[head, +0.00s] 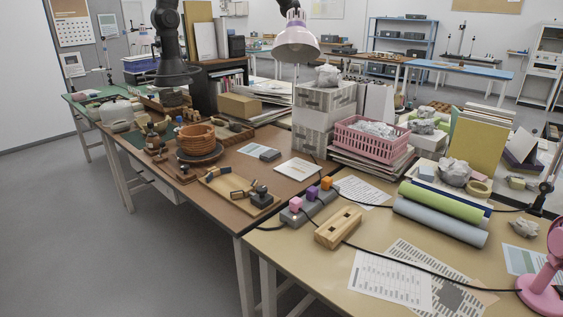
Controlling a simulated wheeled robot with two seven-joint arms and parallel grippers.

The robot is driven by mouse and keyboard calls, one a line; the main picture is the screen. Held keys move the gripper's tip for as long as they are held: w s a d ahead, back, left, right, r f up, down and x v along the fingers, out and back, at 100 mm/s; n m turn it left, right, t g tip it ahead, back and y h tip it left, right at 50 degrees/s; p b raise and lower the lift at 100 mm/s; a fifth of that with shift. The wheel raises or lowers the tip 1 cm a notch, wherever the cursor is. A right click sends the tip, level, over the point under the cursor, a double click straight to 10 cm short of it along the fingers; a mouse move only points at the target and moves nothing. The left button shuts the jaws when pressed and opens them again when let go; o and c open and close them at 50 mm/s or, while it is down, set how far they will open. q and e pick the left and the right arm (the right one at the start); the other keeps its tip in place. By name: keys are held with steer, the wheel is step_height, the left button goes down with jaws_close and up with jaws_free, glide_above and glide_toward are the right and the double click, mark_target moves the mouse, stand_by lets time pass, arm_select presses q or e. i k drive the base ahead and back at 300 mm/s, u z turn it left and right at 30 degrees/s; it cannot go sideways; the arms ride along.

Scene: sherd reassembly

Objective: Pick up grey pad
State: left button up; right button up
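A small flat grey pad (251,149) appears to lie on the brown worktable (228,147), near its middle. A small darker block (270,155) is at its right end, and I cannot tell whether the two are separate. Both are small at this distance. Neither of my grippers is in view.
A white sheet (298,169) lies to the right. Grey boxes (322,118) and a pink basket (372,137) stand behind. Floor (130,250) at left is clear.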

mark_target(269, 156)
steer(key=u, duration=1.25)
steer(key=i, duration=2.3)
steer(key=z, duration=3.35)
